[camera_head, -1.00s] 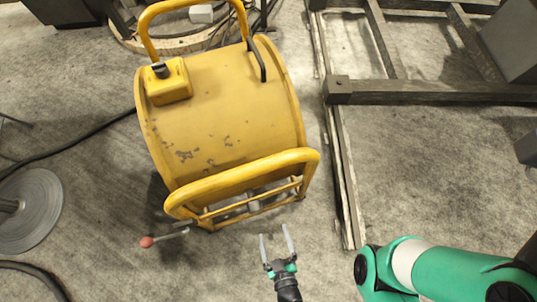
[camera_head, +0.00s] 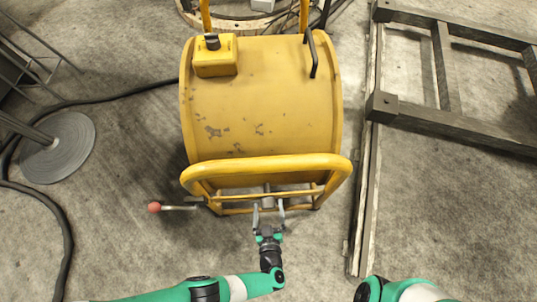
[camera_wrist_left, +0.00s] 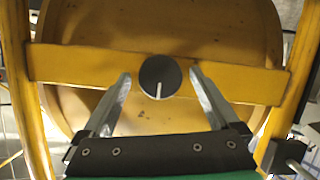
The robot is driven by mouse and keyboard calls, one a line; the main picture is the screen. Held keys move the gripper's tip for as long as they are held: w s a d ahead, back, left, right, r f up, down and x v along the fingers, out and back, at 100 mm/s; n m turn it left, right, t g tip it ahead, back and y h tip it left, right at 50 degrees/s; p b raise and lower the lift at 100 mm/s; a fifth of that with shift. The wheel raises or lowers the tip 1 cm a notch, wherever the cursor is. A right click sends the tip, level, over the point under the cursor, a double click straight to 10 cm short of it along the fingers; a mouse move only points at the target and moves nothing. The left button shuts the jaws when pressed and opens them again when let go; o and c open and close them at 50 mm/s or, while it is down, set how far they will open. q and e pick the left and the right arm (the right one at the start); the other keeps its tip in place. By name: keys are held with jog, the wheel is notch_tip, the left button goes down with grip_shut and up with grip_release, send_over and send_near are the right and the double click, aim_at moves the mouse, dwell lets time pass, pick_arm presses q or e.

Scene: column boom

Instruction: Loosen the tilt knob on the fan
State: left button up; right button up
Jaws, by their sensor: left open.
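The yellow drum fan (camera_head: 265,105) stands on the floor in the head view. Its tilt knob (camera_wrist_left: 158,70) shows in the left wrist view as a round dark grey knob on a yellow crossbar. A pale pointer line on the knob runs downward. My left gripper (camera_head: 268,206) is open at the fan's near side, below the yellow tube handle. In the left wrist view its two fingers lie on either side of the knob, with a visible gap to each side. I cannot tell how far the fingertips reach in depth. My right gripper is out of view.
A lever with a red ball (camera_head: 154,207) sticks out left of the fan. A dark frame (camera_head: 440,120) and long rail (camera_head: 366,190) lie to the right. A round base (camera_head: 58,148) and black cable (camera_head: 62,225) are at left. My right arm shows at bottom right.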

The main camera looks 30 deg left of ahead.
pick_arm(q)
jog(key=c, duration=1.4)
jog(key=shift+o, duration=0.2)
jog(key=shift+n, duration=0.3)
jog(key=shift+a+n+t+h, duration=0.1)
jog(key=shift+n+t+h, duration=0.2)
jog(key=shift+n+h, duration=0.25)
jog(key=shift+s+a+f+n+t+h, duration=0.1)
jog(key=shift+n+t+h, duration=0.6)
jog(key=shift+n, duration=0.75)
jog(key=o, duration=1.4)
jog(key=shift+c, duration=0.2)
